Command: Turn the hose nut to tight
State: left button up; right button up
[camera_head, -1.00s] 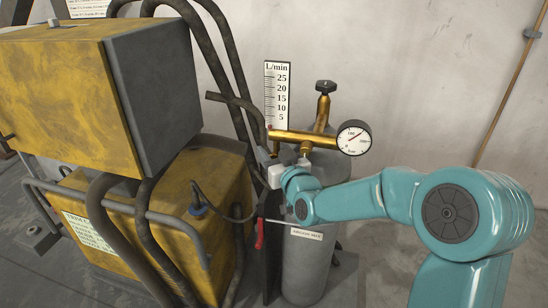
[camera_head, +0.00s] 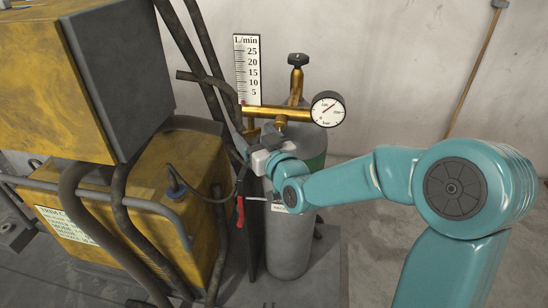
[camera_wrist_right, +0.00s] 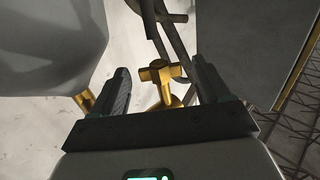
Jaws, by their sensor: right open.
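The brass regulator (camera_head: 275,113) sits on top of the grey gas cylinder (camera_head: 288,250), with a round gauge (camera_head: 327,108) at its right. A brass fitting (camera_wrist_right: 160,72) with a short crosspiece shows between my right fingers in the right wrist view; I cannot tell for sure which part of it is the hose nut. My right gripper (camera_wrist_right: 160,78) is open, one finger on each side of the fitting, with gaps visible. In the head view the right gripper (camera_head: 258,154) is below the regulator's left end, its fingertips mostly hidden. My left gripper is not in view.
A yellow and grey machine (camera_head: 60,80) with dark hoses (camera_head: 190,75) stands close at the left. A flow scale marked L/min (camera_head: 246,68) rises behind the regulator. A red handle (camera_head: 240,212) hangs just below my gripper. Floor at the right is clear.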

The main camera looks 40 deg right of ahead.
jog(key=s+a+b, duration=0.2)
jog(key=s+b, duration=0.2)
jog(key=s, duration=0.8)
jog(key=shift+a, duration=0.15)
jog(key=shift+s, duration=0.1)
jog(key=shift+c, duration=0.3)
